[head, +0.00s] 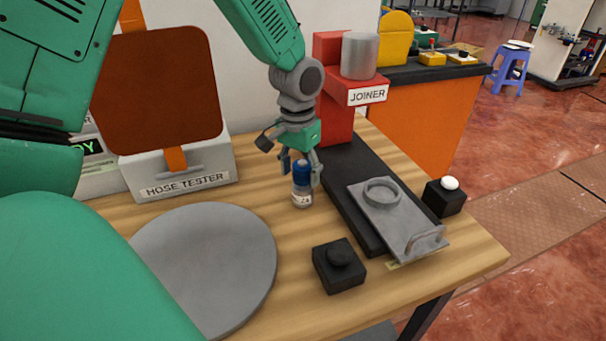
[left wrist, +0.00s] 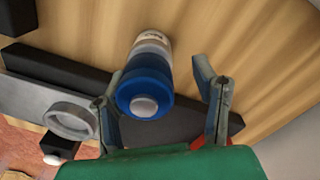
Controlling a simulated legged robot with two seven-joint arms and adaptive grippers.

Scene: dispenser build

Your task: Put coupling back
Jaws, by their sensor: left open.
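The coupling (head: 302,191) is a small cylinder with a blue top and a pale, labelled lower part. It stands upright on the wooden table, left of the joiner's black base. My left gripper (head: 301,171) points down over it, with its fingers on either side of the blue top. In the left wrist view, the coupling (left wrist: 146,88) shows between the spread fingers of the left gripper (left wrist: 158,95), with a gap visible on the right side. The left gripper is open. My right gripper is not in view.
The red joiner (head: 338,108) has a grey sliding plate (head: 402,226) with a ring on its black base. A black button box (head: 338,268) stands in front, another (head: 444,197) at right. A grey round plate (head: 208,262) and the hose tester (head: 180,172) are at left.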

